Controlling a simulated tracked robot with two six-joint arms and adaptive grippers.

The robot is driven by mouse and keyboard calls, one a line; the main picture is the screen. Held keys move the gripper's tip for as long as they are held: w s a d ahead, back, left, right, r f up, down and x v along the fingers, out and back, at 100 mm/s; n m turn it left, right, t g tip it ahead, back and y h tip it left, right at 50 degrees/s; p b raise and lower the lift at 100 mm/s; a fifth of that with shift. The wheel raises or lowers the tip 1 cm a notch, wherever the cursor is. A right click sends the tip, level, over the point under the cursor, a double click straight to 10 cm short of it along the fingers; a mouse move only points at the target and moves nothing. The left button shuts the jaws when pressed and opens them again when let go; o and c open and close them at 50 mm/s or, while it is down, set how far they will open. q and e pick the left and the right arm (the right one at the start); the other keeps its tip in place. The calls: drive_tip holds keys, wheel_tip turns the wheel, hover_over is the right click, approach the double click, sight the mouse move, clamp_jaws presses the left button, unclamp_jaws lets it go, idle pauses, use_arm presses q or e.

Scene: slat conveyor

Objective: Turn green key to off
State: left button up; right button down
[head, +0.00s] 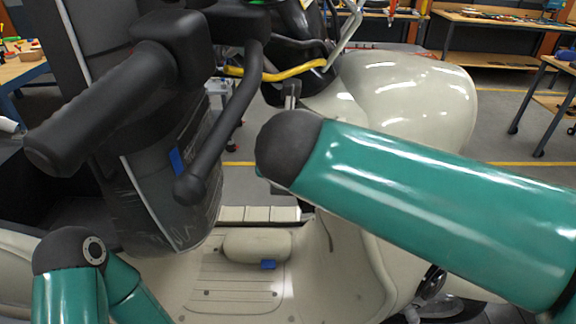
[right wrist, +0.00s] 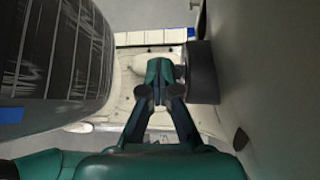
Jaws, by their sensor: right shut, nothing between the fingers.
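I cannot make out a green key in either view. My right gripper (right wrist: 160,68) shows in the right wrist view, its teal fingers closed together with nothing visible between them. A dark grey block (right wrist: 202,72) stands just right of the fingertips, close beside or touching them; I cannot tell which. In the head view my right arm reaches in from the right and its gripper is hidden. My left arm shows at the bottom left, but its gripper is out of view.
A cream scooter-like vehicle (head: 405,95) fills the middle, with a ribbed footboard (head: 235,290). A scratched black seat back (head: 165,205) with dark armrests stands at left. In the wrist view, a black padded surface (right wrist: 50,50) is left and a pale panel (right wrist: 265,60) right.

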drive_tip(key=p+v, duration=0.4)
drive_tip(key=v, duration=0.4)
drive_tip(key=shift+r+p, duration=0.35)
drive_tip(key=shift+r, duration=0.1)
idle(0.4)
drive_tip(key=shift+d, duration=0.1)
drive_tip(key=shift+s, duration=0.1)
idle(0.3)
